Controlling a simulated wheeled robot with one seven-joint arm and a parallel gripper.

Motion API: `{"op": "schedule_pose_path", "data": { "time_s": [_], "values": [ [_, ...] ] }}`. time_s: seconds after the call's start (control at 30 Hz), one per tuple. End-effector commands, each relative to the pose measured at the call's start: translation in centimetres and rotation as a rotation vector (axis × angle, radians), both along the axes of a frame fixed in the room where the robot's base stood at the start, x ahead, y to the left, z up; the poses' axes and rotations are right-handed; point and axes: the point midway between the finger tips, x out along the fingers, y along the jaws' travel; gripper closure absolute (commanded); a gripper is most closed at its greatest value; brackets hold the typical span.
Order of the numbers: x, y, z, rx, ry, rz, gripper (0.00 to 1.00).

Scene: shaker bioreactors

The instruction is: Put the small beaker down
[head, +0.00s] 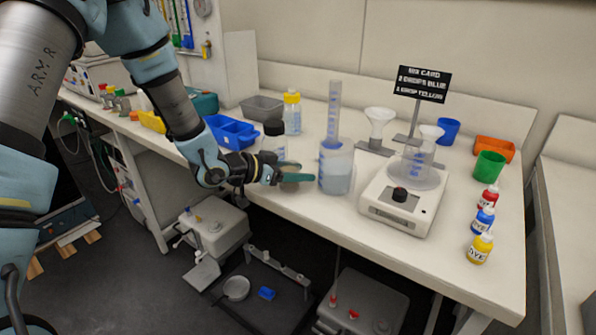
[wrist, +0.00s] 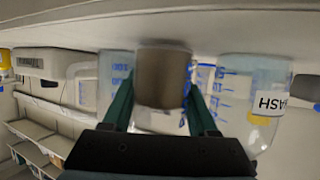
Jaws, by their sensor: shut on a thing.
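My gripper (head: 296,180) is at the front edge of the bench, just left of a large beaker (head: 336,168) of pale liquid. In the wrist view, which shows the bench upside down, its two green fingers (wrist: 160,105) are shut on a short grey-brown cylinder (wrist: 162,78).
A bottle marked WASH (wrist: 255,100) stands close by; a black-capped bottle (head: 273,143) is behind my gripper. A balance (head: 398,212) carrying a clear vessel (head: 418,170) is to the right. Dye bottles (head: 483,222) line the right end. Some bare bench lies in front of the large beaker.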

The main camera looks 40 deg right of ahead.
Motion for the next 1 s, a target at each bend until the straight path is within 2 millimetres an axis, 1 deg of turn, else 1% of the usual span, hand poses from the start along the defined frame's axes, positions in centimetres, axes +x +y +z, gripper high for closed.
{"op": "schedule_pose_path", "data": {
  "time_s": [0.23, 0.27, 0.33, 0.37, 0.57, 0.7, 0.77, 0.87, 1.0],
  "values": [
    [0.0, 0.0, -0.5, 0.000, 0.001, 0.000, 1.00],
    [0.0, 0.0, -0.3, 0.001, 0.000, 0.000, 0.38],
    [0.0, 0.0, -0.3, 0.001, 0.001, 0.000, 0.30],
    [0.0, 0.0, -0.3, 0.001, 0.001, 0.000, 0.29],
    [0.0, 0.0, -0.3, 0.001, 0.001, 0.000, 0.29],
    [0.1, 0.2, 0.2, 0.001, -0.001, 0.001, 0.29],
    [0.3, 0.9, 0.3, 0.001, 0.000, 0.003, 0.29],
    [0.5, 2.6, 0.9, 0.002, -0.001, 0.005, 0.29],
    [0.9, 5.4, 2.1, 0.001, -0.002, 0.005, 0.29]
  ]
}}
